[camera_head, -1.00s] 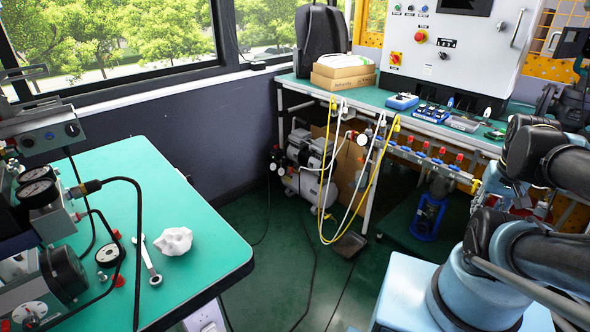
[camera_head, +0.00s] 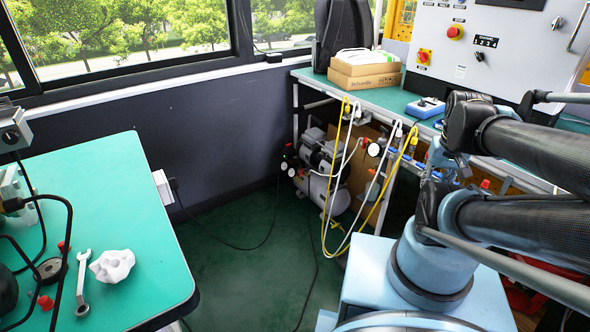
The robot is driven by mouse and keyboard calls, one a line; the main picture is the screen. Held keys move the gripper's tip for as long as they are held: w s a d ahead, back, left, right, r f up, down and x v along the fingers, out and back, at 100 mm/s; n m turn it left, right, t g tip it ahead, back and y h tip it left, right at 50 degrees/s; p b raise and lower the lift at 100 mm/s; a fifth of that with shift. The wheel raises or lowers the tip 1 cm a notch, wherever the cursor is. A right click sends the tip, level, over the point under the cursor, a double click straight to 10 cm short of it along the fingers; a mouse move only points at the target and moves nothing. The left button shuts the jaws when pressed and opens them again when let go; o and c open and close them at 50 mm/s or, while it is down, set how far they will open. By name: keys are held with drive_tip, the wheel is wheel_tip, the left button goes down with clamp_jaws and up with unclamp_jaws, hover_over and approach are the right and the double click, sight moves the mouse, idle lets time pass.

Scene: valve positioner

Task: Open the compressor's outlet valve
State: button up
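The compressor (camera_head: 337,196), a white tank with a pump on top, stands on the floor under the far bench. Small red-topped fittings and dark round parts sit at its left side, and a gauge (camera_head: 374,150) shows to its right. White and yellow hoses hang in front of its right side. I cannot tell which fitting is the outlet valve or whether it is open. My arm (camera_head: 530,150) reaches across the right of the view. My gripper does not show.
A green table (camera_head: 130,215) with a wrench (camera_head: 82,285) and a white lump (camera_head: 112,265) stands at left. The far bench (camera_head: 310,78) carries cardboard boxes (camera_head: 364,77). Green floor (camera_head: 235,260) lies open before the compressor, with thin dark cables on it.

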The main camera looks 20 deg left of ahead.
drive_tip(key=shift+w+a, duration=0.2)
drive_tip(key=shift+w, duration=0.1)
